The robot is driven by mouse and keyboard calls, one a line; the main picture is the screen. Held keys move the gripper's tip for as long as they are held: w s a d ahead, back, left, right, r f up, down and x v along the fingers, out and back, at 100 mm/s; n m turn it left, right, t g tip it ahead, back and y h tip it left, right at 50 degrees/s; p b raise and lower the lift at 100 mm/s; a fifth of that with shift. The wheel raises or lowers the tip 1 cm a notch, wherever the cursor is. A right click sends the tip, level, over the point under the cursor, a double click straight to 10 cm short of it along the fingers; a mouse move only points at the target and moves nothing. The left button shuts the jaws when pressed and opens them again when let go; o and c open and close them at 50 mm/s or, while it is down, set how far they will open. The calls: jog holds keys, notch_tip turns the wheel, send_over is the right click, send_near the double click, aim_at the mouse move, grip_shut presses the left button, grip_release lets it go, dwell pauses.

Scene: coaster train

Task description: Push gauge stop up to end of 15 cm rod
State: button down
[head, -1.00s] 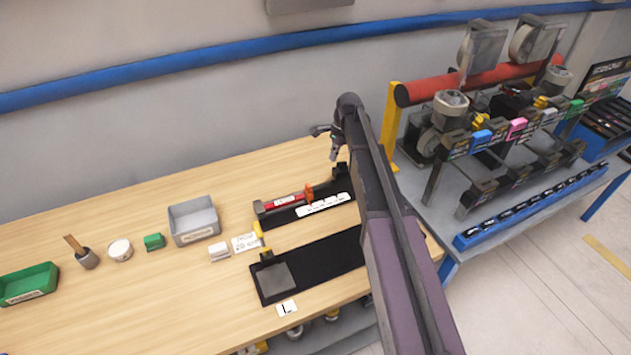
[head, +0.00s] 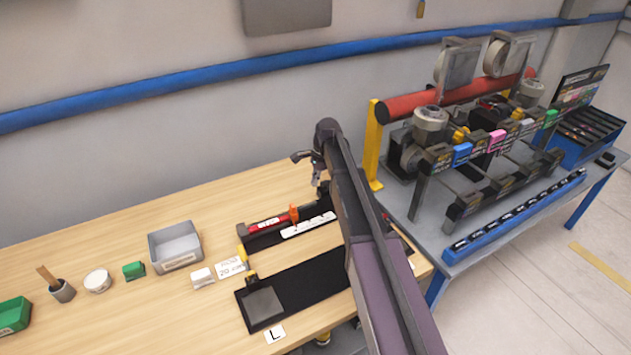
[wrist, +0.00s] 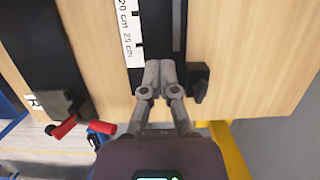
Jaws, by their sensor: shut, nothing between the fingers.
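The black length gauge (head: 262,240) lies on the wooden bench in the head view. A red rod (head: 268,224) with a pale label lies in its left part. An orange upright piece (head: 293,214) stands at the rod's right end; I cannot tell surely whether it is the gauge stop. My gripper (head: 318,190) is beyond the gauge's right part. In the wrist view my gripper (wrist: 159,68) is shut and empty, with its fingertips over or beside the dark rail, past the "25 cm" mark. A black block with a knob (wrist: 197,82) is just right of the fingers.
A second black fixture (head: 300,290) lies in front of the gauge; its red-handled part (wrist: 65,127) shows in the wrist view. A grey bin (head: 175,247), white block (head: 202,277) and green block (head: 134,270) stand left. A machine bench (head: 470,240) adjoins on the right.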

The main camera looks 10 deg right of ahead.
jog(key=b, duration=0.7)
send_over(311, 212)
jog(key=shift+w+d+f+x, duration=0.1)
jog(key=shift+d+x, duration=0.15)
jog(key=shift+x, duration=0.95)
jog(key=shift+w+d+f+x, duration=0.1)
jog(key=shift+d+x, duration=0.2)
jog(key=shift+x, duration=0.9)
jog(key=shift+w+d+x, duration=0.1)
jog(key=shift+d+x, duration=0.15)
jog(key=shift+x, duration=0.95)
jog(key=shift+s+a+r, duration=0.1)
jog(key=shift+s+a, duration=0.1)
jog(key=shift+a, duration=0.45)
jog(key=shift+s+a+f, duration=0.1)
jog(key=shift+s+a, duration=0.15)
jog(key=shift+a, duration=0.4)
jog(key=shift+s+a+r, duration=0.1)
jog(key=shift+s+a, duration=0.1)
jog(key=shift+a, duration=0.45)
jog(key=shift+s+a, duration=0.2)
jog(key=shift+a, duration=0.35)
